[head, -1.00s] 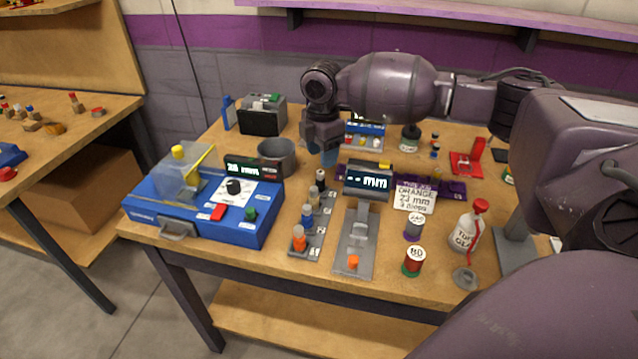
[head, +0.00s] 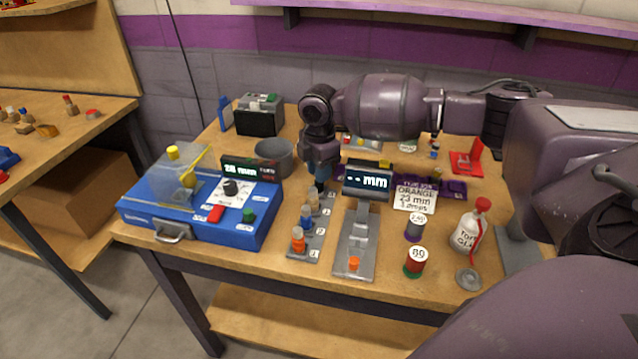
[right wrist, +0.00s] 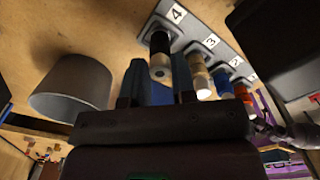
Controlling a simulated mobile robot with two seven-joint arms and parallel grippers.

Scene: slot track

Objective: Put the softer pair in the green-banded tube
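A grey rack (head: 306,247) holds several small cylinders in a row, on places numbered 1 to 4 in the right wrist view: orange (head: 298,240), blue (head: 306,216), beige (head: 313,199) and black (right wrist: 160,52). I cannot tell which are softer. My right gripper (head: 319,186) is over the rack's far end. In the right wrist view its two blue fingers (right wrist: 158,85) are apart, close to the black cylinder. My left gripper is out of view.
A blue machine (head: 205,215) stands left, a grey cup (head: 273,157) behind the rack. A white bottle (head: 470,230) is near the right edge.

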